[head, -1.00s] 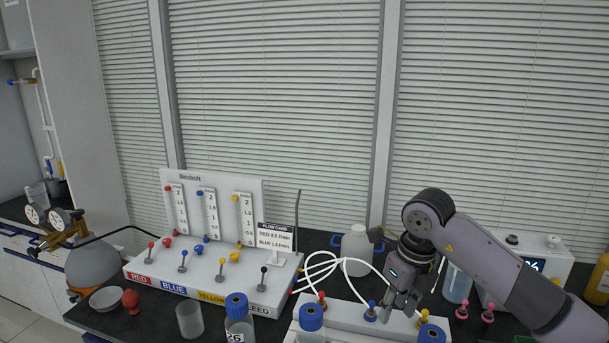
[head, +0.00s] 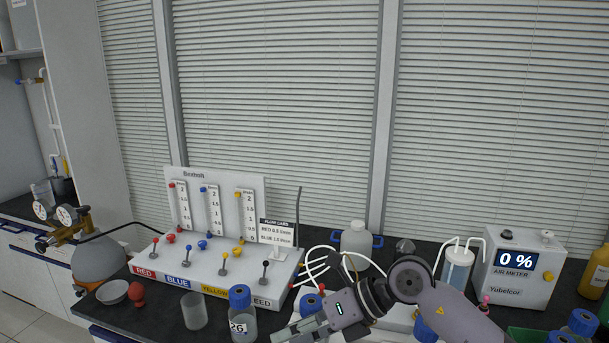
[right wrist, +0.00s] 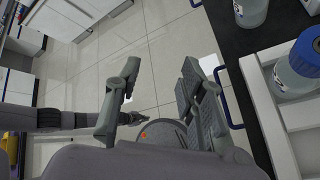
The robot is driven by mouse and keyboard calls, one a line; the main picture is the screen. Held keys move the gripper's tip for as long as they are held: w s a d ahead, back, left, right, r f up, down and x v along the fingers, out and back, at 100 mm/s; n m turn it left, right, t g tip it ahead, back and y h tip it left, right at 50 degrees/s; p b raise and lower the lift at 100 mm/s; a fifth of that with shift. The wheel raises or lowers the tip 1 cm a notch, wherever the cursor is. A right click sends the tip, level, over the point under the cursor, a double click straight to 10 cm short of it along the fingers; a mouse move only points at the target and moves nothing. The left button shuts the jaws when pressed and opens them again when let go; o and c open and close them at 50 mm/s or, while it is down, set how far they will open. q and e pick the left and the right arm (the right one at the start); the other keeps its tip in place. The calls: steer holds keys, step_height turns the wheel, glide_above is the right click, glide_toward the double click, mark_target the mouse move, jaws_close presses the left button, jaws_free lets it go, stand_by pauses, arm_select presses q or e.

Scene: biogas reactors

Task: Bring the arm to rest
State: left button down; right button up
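My right arm comes in from the right in the head view, bent over the front of the bench. My right gripper (head: 292,330) points down and left near the bottom edge, by a blue-capped bottle (head: 312,304). In the right wrist view its two fingers (right wrist: 160,78) stand well apart with nothing between them, and tiled floor shows beyond. Part of another grey arm of mine shows at the left of that view. Its end is partly hidden behind a finger, so its gripper's state is unclear. My left arm is not in the head view.
A flow panel (head: 215,185) with coloured levers stands at left. A bottle marked 26 (head: 242,325) and a beaker (head: 194,311) stand in front. The air meter (head: 520,268) reads 0 %. In the wrist view, the dark bench edge (right wrist: 235,65) and white rack (right wrist: 275,125) lie right.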

steer(key=s+a+r+m+t+y, duration=0.25)
steer(key=a+r+m+y, duration=0.2)
steer(key=r+y, duration=0.4)
steer(key=w+d+r+m+t+h, duration=0.1)
steer(key=w+d+r+m+t, duration=0.1)
steer(key=d+m+t, duration=0.3)
steer(key=w+d+r+m+t, duration=0.1)
steer(key=d+r+m+t, duration=0.15)
steer(key=m+t, duration=0.55)
steer(key=d+f+m+h, duration=1.7)
steer(key=f+m+h, duration=0.1)
steer(key=m+h, duration=0.15)
steer(key=s+d+f+m+g+y, duration=0.1)
steer(key=s+f+m+g, duration=0.1)
steer(key=s+f+g, duration=0.65)
steer(key=s+d+f+m+g, duration=0.2)
steer(key=s+f+g, duration=0.2)
steer(key=s+f, duration=0.9)
steer(key=s+f+g, duration=0.1)
steer(key=s+f, duration=0.1)
steer(key=f, duration=0.9)
steer(key=s+f, duration=0.3)
steer(key=f, duration=0.9)
steer(key=s+d+f+g, duration=0.1)
steer(key=s+d+f, duration=0.1)
steer(key=s+f, duration=1.4)
steer(key=shift+s+d+f+g, duration=0.15)
steer(key=shift+s+f+g, duration=0.15)
steer(key=shift+s, duration=0.1)
